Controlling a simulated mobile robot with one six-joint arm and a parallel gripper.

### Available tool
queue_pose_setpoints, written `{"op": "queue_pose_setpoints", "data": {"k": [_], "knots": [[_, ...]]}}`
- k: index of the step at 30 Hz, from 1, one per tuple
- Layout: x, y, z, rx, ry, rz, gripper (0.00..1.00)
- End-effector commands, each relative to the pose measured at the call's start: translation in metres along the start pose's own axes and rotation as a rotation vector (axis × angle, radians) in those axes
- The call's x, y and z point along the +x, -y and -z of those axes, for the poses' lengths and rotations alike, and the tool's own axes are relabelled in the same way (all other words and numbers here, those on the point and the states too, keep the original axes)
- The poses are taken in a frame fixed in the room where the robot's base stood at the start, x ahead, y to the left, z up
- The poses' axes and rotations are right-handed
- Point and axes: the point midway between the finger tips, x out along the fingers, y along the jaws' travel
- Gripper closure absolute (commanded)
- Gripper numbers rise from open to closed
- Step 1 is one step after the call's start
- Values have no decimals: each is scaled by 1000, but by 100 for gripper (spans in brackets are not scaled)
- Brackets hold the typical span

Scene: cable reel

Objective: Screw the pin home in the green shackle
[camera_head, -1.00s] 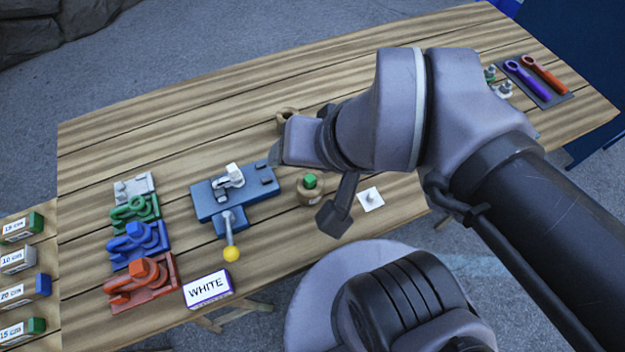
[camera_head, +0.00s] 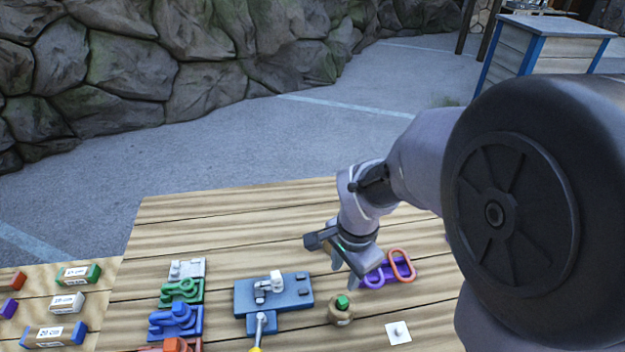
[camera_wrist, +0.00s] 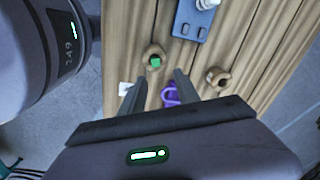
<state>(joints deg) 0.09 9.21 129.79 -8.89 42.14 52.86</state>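The green shackle (camera_head: 181,290) lies flat on a green base in the left row, between a grey-white one and a blue one. A green-headed piece (camera_head: 342,301) stands in a round wooden holder (camera_head: 340,315). It also shows in the wrist view (camera_wrist: 154,61). I cannot tell whether it is the shackle's pin. My gripper (camera_head: 348,275) is above the table, behind and near that holder in the head view. In the wrist view my gripper (camera_wrist: 160,88) has its two fingers apart with nothing between them; the holder lies beyond the tips.
A blue vice (camera_head: 290,297) with a white piece and a yellow-ended handle stands mid-table. Purple (camera_head: 374,280) and orange (camera_head: 402,264) loops lie right of my gripper. A second wooden holder (camera_wrist: 218,78) shows. A white plate (camera_head: 398,332) lies at the right. The back-left boards are clear.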

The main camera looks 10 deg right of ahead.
Motion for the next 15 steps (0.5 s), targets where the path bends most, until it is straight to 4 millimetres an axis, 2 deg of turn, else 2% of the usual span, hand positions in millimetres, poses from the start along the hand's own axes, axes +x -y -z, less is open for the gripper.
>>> {"op": "queue_pose_setpoints", "data": {"k": [4,11,15], "knots": [[32,3,7,120,10,-78,62],[49,2,7,138,9,-85,62],[65,0,7,138,10,-87,62]]}}
